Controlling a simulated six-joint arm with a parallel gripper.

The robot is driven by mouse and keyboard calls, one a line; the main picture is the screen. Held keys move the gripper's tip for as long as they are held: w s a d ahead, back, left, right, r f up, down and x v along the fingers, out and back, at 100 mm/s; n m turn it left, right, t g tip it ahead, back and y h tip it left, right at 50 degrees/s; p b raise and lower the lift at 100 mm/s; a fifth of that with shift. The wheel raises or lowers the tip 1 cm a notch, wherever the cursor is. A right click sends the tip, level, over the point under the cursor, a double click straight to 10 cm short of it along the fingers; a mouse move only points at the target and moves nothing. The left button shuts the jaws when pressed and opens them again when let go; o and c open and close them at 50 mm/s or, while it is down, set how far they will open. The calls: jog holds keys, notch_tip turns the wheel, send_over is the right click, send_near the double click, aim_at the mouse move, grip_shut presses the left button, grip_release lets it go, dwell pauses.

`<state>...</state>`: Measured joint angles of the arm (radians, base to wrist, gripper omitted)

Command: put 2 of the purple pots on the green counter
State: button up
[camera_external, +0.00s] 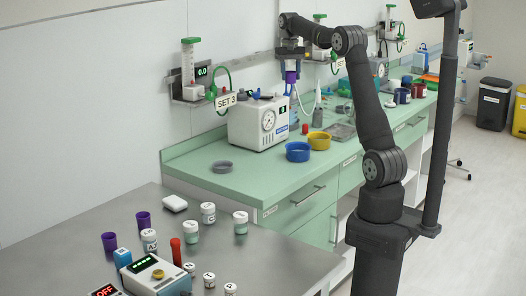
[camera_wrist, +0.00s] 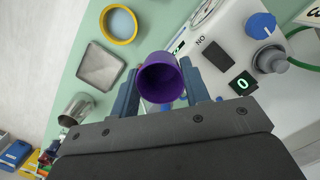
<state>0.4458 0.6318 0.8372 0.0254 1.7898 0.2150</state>
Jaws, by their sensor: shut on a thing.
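My gripper (camera_external: 291,68) is shut on a purple pot (camera_external: 291,78) and holds it in the air in front of the wall, above the white machine on the green counter (camera_external: 195,171). In the wrist view the held pot (camera_wrist: 160,82) sits between the two fingers, its open mouth facing the camera. Two more purple pots stand apart on the grey metal table at the lower left: one farther back (camera_external: 143,220) and one nearer (camera_external: 109,241). No purple pot is seen resting on the green counter.
The white machine (camera_external: 258,122) stands on the counter close below my gripper. A blue bowl (camera_external: 298,152), a yellow bowl (camera_external: 319,141) and a grey dish (camera_external: 222,167) also rest there. Counter between the grey dish and blue bowl is clear. Several white-capped jars crowd the metal table.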

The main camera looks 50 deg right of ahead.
jog(key=s+d+m, duration=0.2)
jog(key=s+d, duration=0.4)
jog(key=d, duration=0.4)
jog(key=s+d+m, duration=0.1)
jog(key=s+d, duration=0.4)
jog(key=d, duration=0.6)
jog(key=shift+s+a+f, duration=0.1)
jog(key=shift+f, duration=6.15)
jog(key=shift+s+a+f, duration=0.1)
jog(key=shift+f, duration=6.15)
jog(key=shift+f, duration=0.35)
jog(key=o, duration=1.1)
